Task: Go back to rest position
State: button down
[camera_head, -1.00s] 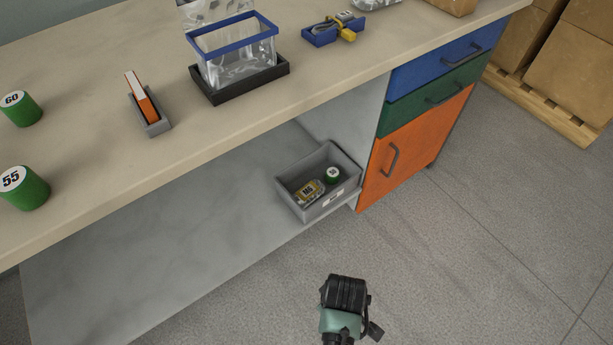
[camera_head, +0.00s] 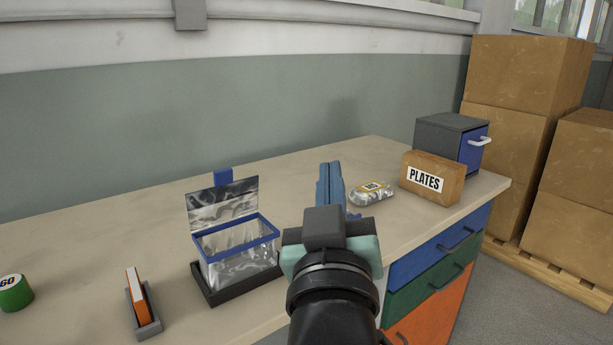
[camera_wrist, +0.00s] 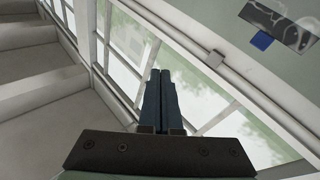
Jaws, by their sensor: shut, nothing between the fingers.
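My gripper (camera_head: 330,168) is raised in front of the workbench (camera_head: 110,240) in the head view, its blue fingers pointing up and away. The fingers are closed together with nothing between them. In the wrist view the shut fingers (camera_wrist: 160,85) stand against windows and a pale wall. My gripper and wrist hide part of the bench top behind them.
On the bench are a clear bin with a blue rim (camera_head: 237,238), an orange-and-white item in a grey holder (camera_head: 141,305), a green round container (camera_head: 14,293), a clear packet (camera_head: 372,193), a PLATES box (camera_head: 432,179) and a grey cabinet (camera_head: 450,140). Cartons (camera_head: 525,80) stand at right.

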jog(key=s+a+r+m+t+y, duration=0.1)
jog(key=s+r+t, duration=0.2)
jog(key=s+r, duration=0.4)
jog(key=s+a+r+m+t, duration=0.1)
jog(key=s+a+r+t, duration=0.3)
jog(key=r, duration=0.6)
notch_tip(320, 180, up, 27)
jog(key=s+d+p, duration=0.2)
jog(key=p, duration=2.4)
jog(key=shift+d, duration=0.1)
